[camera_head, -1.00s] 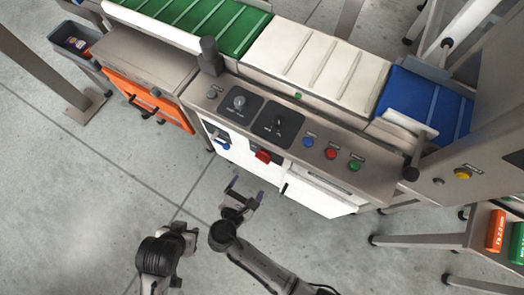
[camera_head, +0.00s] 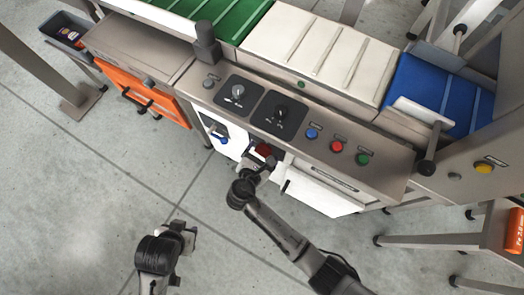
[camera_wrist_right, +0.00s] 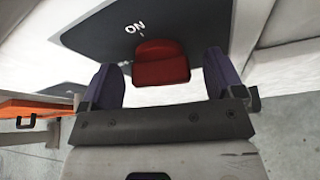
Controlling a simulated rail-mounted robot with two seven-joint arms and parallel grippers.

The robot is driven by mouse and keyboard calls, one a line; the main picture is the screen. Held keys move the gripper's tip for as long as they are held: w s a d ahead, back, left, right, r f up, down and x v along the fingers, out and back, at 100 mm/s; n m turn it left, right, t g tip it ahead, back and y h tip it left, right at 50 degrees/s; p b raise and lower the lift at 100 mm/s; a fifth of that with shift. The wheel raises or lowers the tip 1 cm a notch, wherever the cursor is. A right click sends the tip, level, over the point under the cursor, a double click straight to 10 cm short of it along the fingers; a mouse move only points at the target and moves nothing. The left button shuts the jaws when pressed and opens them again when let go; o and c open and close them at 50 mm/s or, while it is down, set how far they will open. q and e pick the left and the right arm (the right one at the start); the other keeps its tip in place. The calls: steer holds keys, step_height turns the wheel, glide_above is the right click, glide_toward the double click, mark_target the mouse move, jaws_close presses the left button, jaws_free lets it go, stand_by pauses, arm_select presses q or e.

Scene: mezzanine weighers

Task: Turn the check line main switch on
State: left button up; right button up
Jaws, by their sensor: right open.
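The main switch is a red handle (camera_head: 263,150) on the white front of the check line cabinet, below the grey control panel (camera_head: 296,133). In the right wrist view the red handle (camera_wrist_right: 161,62) sits on a dark plate (camera_wrist_right: 100,27) with "ON" printed above it. My right gripper (camera_wrist_right: 168,85) is open, with one finger on each side of the handle; I cannot tell whether they touch it. In the head view my right gripper (camera_head: 258,163) partly covers the switch. My left gripper (camera_head: 180,232) hangs over the floor at lower left, its fingers unclear.
The panel carries two black-plated knobs (camera_head: 237,92) and blue, red and green buttons (camera_head: 337,146). A blue-handled switch (camera_head: 220,138) is left of the red one. A white flap (camera_head: 322,192) juts out right of the switch.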

steer(key=shift+c, duration=0.5)
steer(key=c, duration=0.8)
